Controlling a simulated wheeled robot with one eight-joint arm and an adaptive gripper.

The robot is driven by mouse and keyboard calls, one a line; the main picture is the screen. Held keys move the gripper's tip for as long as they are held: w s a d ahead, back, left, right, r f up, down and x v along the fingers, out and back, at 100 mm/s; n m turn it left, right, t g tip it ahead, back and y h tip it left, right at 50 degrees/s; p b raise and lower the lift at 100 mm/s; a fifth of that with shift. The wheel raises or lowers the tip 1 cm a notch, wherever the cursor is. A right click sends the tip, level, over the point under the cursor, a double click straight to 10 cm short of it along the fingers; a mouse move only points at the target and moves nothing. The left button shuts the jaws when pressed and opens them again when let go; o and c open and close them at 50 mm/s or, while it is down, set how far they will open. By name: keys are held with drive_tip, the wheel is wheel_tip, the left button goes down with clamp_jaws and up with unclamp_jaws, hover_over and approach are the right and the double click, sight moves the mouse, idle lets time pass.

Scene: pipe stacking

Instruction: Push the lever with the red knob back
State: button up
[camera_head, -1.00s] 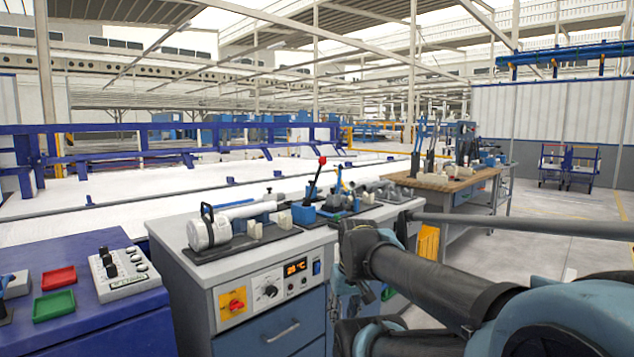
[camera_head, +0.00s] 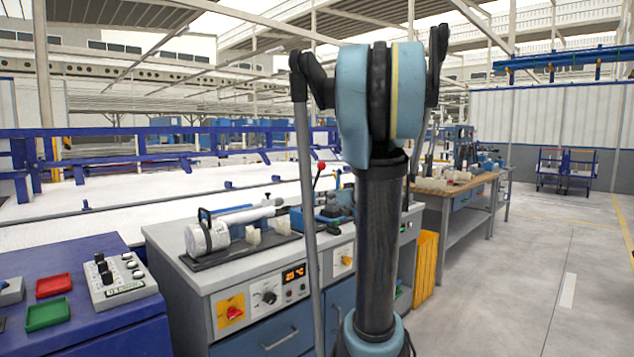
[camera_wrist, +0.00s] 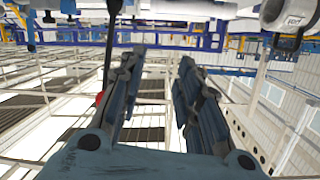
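The lever's red knob (camera_head: 321,166) shows in the head view between a thin dark link of my arm and my thick upright arm link. Its dark rod slants up to the right from a blue fixture on the bench. In the wrist view, which looks upside down, the dark rod (camera_wrist: 113,35) runs beside the left finger, and the red knob (camera_wrist: 99,99) peeks out at that finger's left edge. My gripper (camera_wrist: 158,60) is open, with an empty gap between its fingers. I cannot tell whether the finger touches the lever. My arm hides the gripper in the head view.
The grey workbench (camera_head: 185,262) carries a white cylindrical device (camera_head: 208,235) left of the lever. A blue cabinet (camera_head: 110,335) with a button box (camera_head: 122,280) stands at front left. A wooden-topped bench (camera_head: 455,188) is behind right.

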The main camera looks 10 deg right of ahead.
sight(318, 177)
drive_tip(key=w+d+r+t, duration=0.3)
drive_tip(key=w+d+r, duration=0.1)
drive_tip(key=w+d, duration=0.25)
drive_tip(key=shift+h, duration=0.3)
drive_tip(key=x, duration=1.6)
drive_tip(key=shift+w+d+r, duration=0.1)
drive_tip(key=shift+w+r, duration=0.15)
drive_tip(key=shift+w, duration=0.05)
clamp_jaws()
